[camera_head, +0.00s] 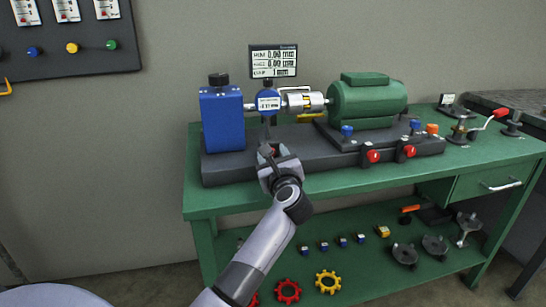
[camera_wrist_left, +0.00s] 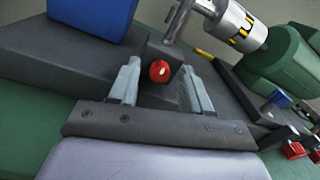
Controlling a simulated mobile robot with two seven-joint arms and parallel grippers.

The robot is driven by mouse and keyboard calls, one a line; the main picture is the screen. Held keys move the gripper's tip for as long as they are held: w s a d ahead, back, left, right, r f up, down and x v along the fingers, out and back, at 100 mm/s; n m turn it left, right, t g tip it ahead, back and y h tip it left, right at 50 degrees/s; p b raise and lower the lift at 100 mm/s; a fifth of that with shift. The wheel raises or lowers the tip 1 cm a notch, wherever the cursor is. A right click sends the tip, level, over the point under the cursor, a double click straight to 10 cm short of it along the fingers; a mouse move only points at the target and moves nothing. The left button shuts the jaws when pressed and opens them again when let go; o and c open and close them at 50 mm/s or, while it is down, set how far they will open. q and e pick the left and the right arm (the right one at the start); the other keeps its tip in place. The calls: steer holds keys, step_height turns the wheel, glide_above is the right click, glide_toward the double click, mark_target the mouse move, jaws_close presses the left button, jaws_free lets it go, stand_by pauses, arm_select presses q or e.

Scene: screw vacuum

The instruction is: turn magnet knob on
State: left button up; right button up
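The red magnet knob (camera_wrist_left: 160,71) is on the front face of a small dark block (camera_wrist_left: 155,52) under the blue dial gauge (camera_head: 268,102). My left gripper (camera_head: 277,158) is at the front of the dark machine base, right at this block. In the left wrist view its two fingers (camera_wrist_left: 161,82) stand apart, one on each side of the knob, with visible gaps. The gripper is open and empty. In the head view the fingers hide most of the block and knob. My right gripper is not in view.
A blue housing (camera_head: 222,120) stands left of the gauge, and a silver coupling (camera_head: 303,101) and green motor (camera_head: 367,101) stand right. Red knobs (camera_head: 373,156) project from the base's front right. The green bench's (camera_head: 330,182) front strip is clear.

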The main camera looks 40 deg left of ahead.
arm_select(q)
jaws_close()
steer(key=m+p, duration=0.3)
steer(key=shift+d+r, duration=0.1)
steer(key=shift+r, duration=0.05)
steer(key=shift+m+p, duration=1)
steer(key=shift+p, duration=0.15)
steer(key=shift+m+p, duration=0.45)
steer(key=shift+m, duration=0.45)
steer(key=shift+f+p, duration=0.2)
steer(key=shift+p, duration=0.1)
